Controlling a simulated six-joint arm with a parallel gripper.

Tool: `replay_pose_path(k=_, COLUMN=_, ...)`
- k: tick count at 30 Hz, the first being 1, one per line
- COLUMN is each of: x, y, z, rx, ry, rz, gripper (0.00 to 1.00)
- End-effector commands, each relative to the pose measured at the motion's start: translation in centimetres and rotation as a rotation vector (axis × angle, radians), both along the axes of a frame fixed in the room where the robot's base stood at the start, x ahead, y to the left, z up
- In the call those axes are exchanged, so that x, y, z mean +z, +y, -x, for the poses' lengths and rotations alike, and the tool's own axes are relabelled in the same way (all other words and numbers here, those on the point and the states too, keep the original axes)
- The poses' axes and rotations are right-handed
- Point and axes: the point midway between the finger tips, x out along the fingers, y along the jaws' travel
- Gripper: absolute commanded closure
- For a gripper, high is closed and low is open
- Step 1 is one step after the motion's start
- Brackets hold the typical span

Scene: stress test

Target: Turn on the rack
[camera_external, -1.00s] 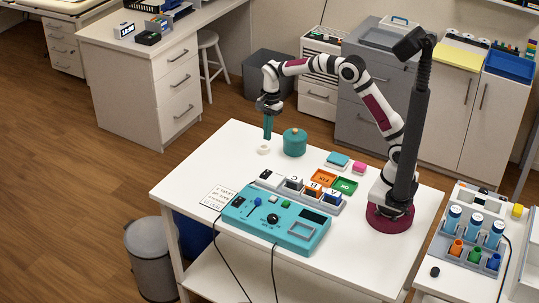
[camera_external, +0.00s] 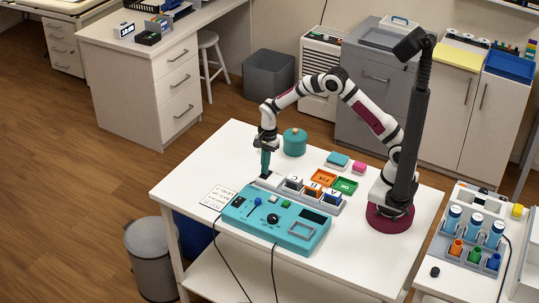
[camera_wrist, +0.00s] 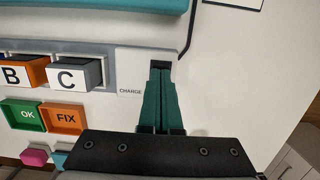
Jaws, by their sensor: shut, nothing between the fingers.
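The grey rack (camera_external: 320,208) lies on the white table behind the teal console, with several lettered blocks in it. My gripper (camera_external: 265,174) points down at this end of the rack. In the wrist view its teal fingers (camera_wrist: 160,82) are together, tips at the switch and partly covering it. Contact and the switch position cannot be told.
The teal console (camera_external: 262,228) with knobs and cables stands in front of the rack. A teal lidded pot (camera_external: 294,143) stands behind. Orange FIX (camera_external: 324,177) and green OK (camera_external: 345,186) trays lie behind the rack.

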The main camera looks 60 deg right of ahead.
Motion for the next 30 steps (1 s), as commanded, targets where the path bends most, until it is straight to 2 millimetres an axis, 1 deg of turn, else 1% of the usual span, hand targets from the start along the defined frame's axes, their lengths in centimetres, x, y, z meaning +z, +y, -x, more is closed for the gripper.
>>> replay_pose_path(k=9, x=-0.2, y=0.0, z=0.0, rx=0.000, ry=0.000, rz=0.000, gripper=1.00)
replay_pose_path(k=12, x=-0.7, y=0.3, z=0.0, rx=0.000, ry=0.003, rz=0.000, gripper=1.00)
replay_pose_path(k=19, x=-0.6, y=0.2, z=0.0, rx=0.000, ry=0.002, rz=0.001, gripper=1.00)
replay_pose_path(k=30, x=-0.3, y=-1.3, z=0.0, rx=0.000, ry=0.001, rz=0.001, gripper=1.00)
